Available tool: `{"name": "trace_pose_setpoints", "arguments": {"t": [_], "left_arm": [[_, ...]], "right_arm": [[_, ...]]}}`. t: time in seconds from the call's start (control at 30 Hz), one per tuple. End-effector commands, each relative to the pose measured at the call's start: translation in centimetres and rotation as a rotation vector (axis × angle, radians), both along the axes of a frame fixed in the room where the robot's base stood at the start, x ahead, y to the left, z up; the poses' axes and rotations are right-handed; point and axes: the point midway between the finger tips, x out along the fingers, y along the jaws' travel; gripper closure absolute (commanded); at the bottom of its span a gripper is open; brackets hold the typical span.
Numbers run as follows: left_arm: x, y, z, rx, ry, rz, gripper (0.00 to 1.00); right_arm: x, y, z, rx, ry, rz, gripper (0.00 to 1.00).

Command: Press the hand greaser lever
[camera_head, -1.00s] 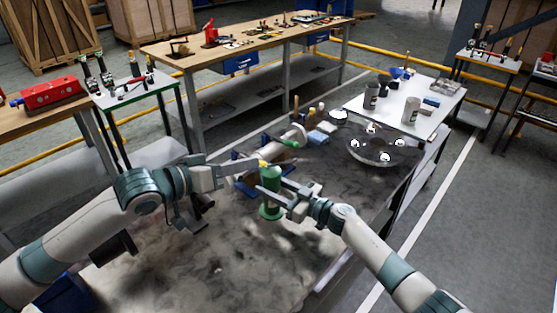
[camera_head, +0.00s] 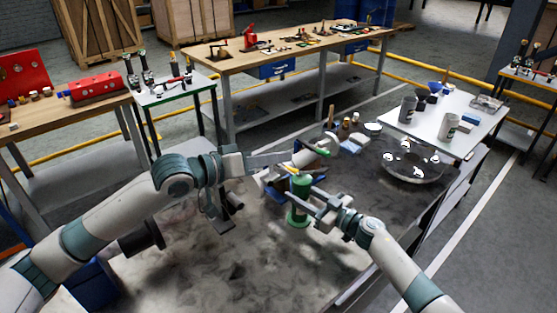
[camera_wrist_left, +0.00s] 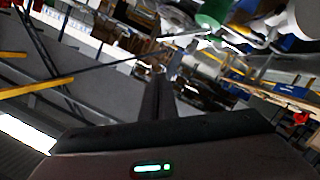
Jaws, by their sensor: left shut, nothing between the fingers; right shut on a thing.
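The green hand greaser (camera_head: 299,205) stands upright on the dark, stained worktop (camera_head: 245,255) in the head view. My right gripper (camera_head: 312,198) is shut on its body from the right. My left gripper (camera_head: 287,156) is shut and empty, with its fingertips just above and left of the greaser's top. In the left wrist view the shut fingers (camera_wrist_left: 160,98) point toward a green part of the greaser (camera_wrist_left: 212,12) at the top edge. The lever is small and partly hidden near the left fingers; I cannot tell whether they touch it.
A round metal dish (camera_head: 412,165), bottles (camera_head: 345,128) and a light blue block (camera_head: 350,143) lie behind the greaser. A white table (camera_head: 425,123) with cups is at back right. A long wooden bench (camera_head: 225,58) stands farther back. The worktop's front is mostly clear.

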Motion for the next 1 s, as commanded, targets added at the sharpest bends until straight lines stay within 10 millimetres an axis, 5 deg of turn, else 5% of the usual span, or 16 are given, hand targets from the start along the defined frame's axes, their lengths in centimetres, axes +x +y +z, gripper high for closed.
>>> {"name": "trace_pose_setpoints", "arguments": {"t": [0.47, 0.7, 1.0], "left_arm": [[4.7, -6.4, -1.5, 0.0, -0.001, -0.001, 1.0], [3.5, -7.6, -4.1, 0.001, 0.001, -0.001, 1.0], [3.1, -8.0, -4.9, 0.001, -0.001, 0.0, 1.0]], "right_arm": [[0.0, 0.0, 0.0, 0.001, -0.001, 0.001, 1.0], [0.0, 0.0, 0.0, 0.0, 0.0, 0.0, 1.0], [0.0, 0.0, 0.0, 0.0, 0.0, 0.001, 1.0]]}}
